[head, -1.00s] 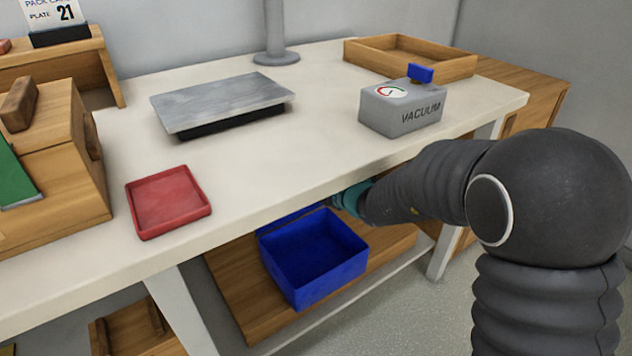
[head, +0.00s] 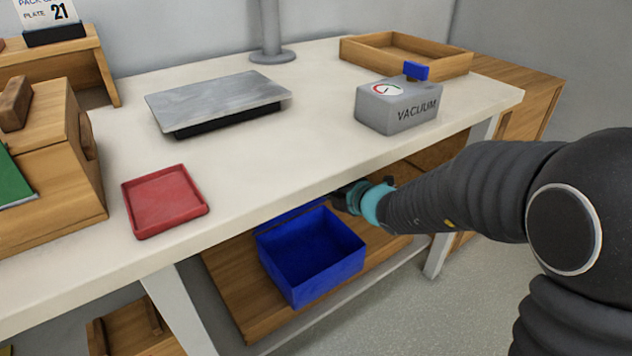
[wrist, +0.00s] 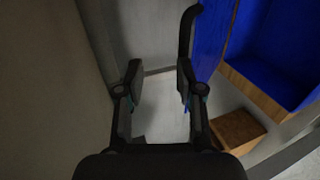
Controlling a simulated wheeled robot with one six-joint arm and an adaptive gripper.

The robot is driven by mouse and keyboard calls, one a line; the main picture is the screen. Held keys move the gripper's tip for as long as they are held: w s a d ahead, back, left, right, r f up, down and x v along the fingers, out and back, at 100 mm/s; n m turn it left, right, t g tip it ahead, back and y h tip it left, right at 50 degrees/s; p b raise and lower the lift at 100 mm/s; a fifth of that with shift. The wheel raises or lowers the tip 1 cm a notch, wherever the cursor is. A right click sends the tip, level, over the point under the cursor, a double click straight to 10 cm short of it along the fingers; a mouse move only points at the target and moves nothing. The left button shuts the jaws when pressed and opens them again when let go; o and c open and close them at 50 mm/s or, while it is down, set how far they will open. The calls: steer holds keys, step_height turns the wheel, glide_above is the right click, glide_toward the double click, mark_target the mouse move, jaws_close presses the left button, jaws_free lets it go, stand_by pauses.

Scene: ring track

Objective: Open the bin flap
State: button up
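The open-topped blue bin (head: 335,266) sits on the wooden shelf under the table; it also shows at the upper right of the wrist view (wrist: 270,60). A blue panel, apparently the flap, shows as a strip behind the bin (head: 285,218) and as an upright face in the wrist view (wrist: 209,38). Its full extent and angle are hidden. My gripper (head: 347,198) is beneath the table edge, above the bin's back right side. In the wrist view its fingers (wrist: 158,74) are apart with nothing between them. A dark hooked bar (wrist: 187,35) lies close by the right finger; contact cannot be told.
The table front edge (head: 300,194) overhangs my gripper. A table leg (head: 440,252) stands right of the bin. On top are a red tray (head: 165,200), a metal plate (head: 220,100), a grey vacuum box (head: 385,110) and a wooden tray (head: 450,66). Floor at lower right is clear.

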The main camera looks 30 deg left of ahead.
steer(key=v, duration=0.5)
steer(key=shift+s+d, duration=0.2)
steer(key=shift+d, duration=0.15)
steer(key=shift+s, duration=0.1)
